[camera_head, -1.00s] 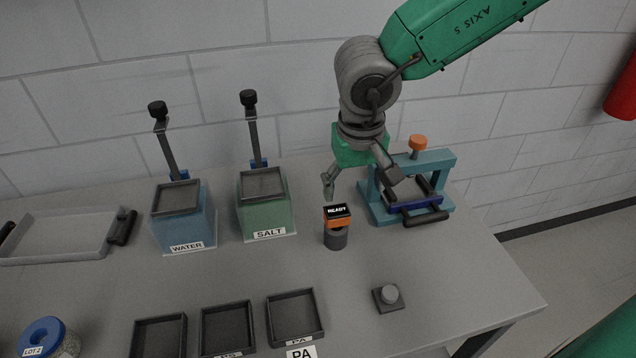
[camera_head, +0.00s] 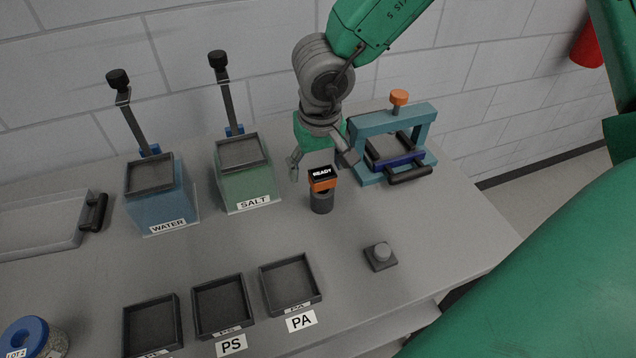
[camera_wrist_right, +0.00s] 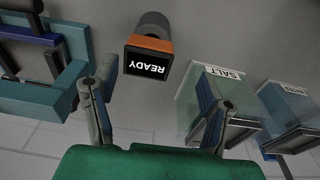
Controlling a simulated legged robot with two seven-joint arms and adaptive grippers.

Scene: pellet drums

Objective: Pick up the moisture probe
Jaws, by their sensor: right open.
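The moisture probe (camera_head: 322,188) stands upright on the table, with a dark grey base, an orange band and a black display reading READY. It also shows in the right wrist view (camera_wrist_right: 150,45), beyond and between the fingertips. My right gripper (camera_head: 322,170) is open and empty, with its fingers spread just behind and above the probe. In the right wrist view the two fingers of this gripper (camera_wrist_right: 158,100) stand apart, with nothing between them. I cannot see my left gripper; a large green part of my own arm fills the lower right of the head view.
A blue-green press frame (camera_head: 390,150) stands close right of the gripper. The SALT box (camera_head: 245,185) and WATER box (camera_head: 160,205) are to the left. Black trays (camera_head: 290,282) and a small knob block (camera_head: 381,257) are in front. Table between probe and trays is clear.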

